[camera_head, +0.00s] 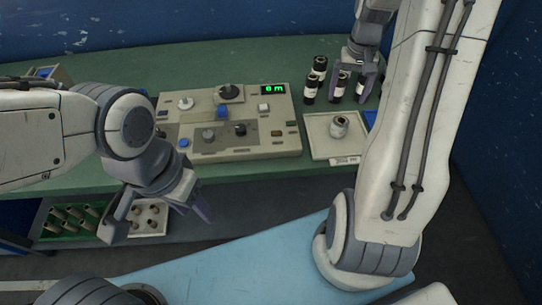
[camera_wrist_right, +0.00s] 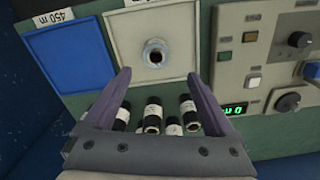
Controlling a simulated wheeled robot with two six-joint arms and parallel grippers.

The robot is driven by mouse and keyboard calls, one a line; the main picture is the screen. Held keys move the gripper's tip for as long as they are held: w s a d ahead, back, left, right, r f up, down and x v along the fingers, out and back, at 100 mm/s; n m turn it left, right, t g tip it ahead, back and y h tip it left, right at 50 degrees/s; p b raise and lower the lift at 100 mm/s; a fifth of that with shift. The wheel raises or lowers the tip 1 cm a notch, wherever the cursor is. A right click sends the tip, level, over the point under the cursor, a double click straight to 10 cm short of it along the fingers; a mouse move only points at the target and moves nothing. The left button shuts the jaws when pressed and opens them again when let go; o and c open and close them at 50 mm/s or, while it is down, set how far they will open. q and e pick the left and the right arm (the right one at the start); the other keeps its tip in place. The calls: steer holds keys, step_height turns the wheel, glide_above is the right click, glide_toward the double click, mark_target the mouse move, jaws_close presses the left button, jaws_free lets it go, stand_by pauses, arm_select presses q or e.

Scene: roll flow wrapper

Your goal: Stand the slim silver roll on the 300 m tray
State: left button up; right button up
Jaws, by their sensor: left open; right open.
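A small silver roll (camera_head: 339,125) with a hole in its end sits on the pale tray (camera_head: 318,145), whose front label appears to read 300 m. In the right wrist view the roll (camera_wrist_right: 153,53) shows end-on, near the middle of the tray (camera_wrist_right: 120,30). My right gripper (camera_head: 358,76) is open and empty, above or beside several black rolls (camera_head: 338,87) behind the tray. Its fingers are apart from the silver roll in the wrist view. My left gripper (camera_head: 160,208) is open and empty in front of the table's front edge.
A control panel (camera_head: 235,140) with knobs and a green display (camera_head: 272,89) stands left of the tray. A blue tray labelled 450 m (camera_wrist_right: 68,55) adjoins the pale one. A lower shelf holds a green crate (camera_head: 50,228) and a white tray (camera_head: 150,232) of rolls.

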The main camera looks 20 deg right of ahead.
steer(key=s+a+r+n, duration=0.2)
steer(key=a+n, duration=0.1)
steer(key=a, duration=0.8)
steer(key=s+a+r+n, duration=0.2)
steer(key=a+n, duration=0.1)
steer(key=a, duration=0.7)
steer(key=s+a+n, duration=0.3)
steer(key=s+a, duration=0.3)
steer(key=s, duration=0.2)
steer(key=s+a+n+y, duration=0.1)
steer(key=s+a+n, duration=0.2)
steer(key=s+a, duration=0.3)
steer(key=s, duration=0.3)
steer(key=shift+r+n, duration=0.3)
steer(key=shift+n, duration=0.1)
